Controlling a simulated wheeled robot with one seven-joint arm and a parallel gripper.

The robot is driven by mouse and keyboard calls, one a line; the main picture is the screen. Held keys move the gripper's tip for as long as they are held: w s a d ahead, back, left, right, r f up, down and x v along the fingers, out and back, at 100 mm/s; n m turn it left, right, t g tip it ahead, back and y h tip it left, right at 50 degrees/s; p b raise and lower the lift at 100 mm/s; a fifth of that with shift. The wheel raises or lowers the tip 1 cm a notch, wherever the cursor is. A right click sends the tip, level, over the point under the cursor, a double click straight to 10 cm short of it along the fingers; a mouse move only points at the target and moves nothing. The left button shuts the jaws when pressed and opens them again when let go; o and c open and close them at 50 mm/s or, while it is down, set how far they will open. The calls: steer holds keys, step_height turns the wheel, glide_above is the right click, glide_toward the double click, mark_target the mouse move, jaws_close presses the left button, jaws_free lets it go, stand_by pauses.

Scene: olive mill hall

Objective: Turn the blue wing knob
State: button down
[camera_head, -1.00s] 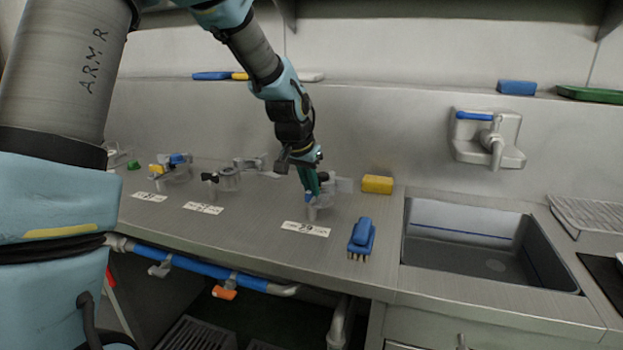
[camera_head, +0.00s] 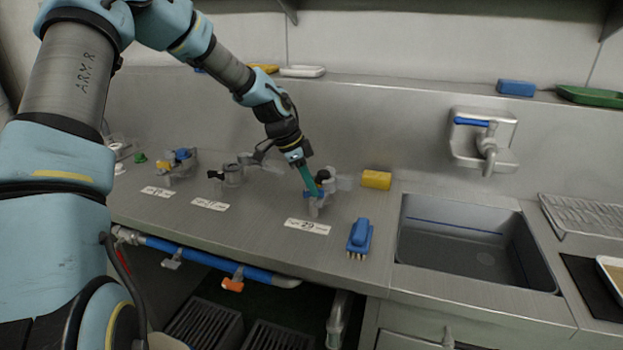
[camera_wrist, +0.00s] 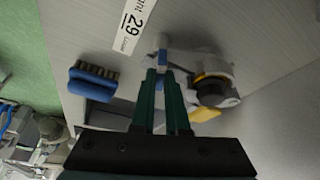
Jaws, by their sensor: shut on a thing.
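The blue wing knob (camera_head: 321,193) sits on a small grey valve fitting at the back of the steel counter, behind the label reading 29 (camera_head: 307,227). My gripper (camera_head: 312,191) comes down on it from the upper left, its green fingers leaning. In the wrist view, the two fingers (camera_wrist: 163,75) are close together with a bit of the blue knob (camera_wrist: 162,42) showing just past their tips. The gripper is shut on the knob; the fingers hide much of it. The knob's exact angle is hard to tell.
A blue brush (camera_head: 360,237) lies in front to the right, and a yellow block (camera_head: 376,179) behind it. Other valve fittings stand left, one with a black knob (camera_head: 216,174). A sink (camera_head: 478,243) is at right. The counter's front strip is clear.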

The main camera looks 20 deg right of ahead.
steer(key=shift+w+m+g+y+p, duration=0.1)
steer(key=shift+m+g+y+p, duration=0.25)
steer(key=shift+m, duration=0.75)
steer(key=shift+m+g+y+p, duration=0.15)
steer(key=shift+m+g+p, duration=0.3)
steer(key=shift+m, duration=0.65)
steer(key=c, duration=0.9)
jaws_free()
steer(key=b+v, duration=0.3)
steer(key=v, duration=0.7)
steer(key=shift+w+r, duration=0.15)
steer(key=shift+r, duration=0.2)
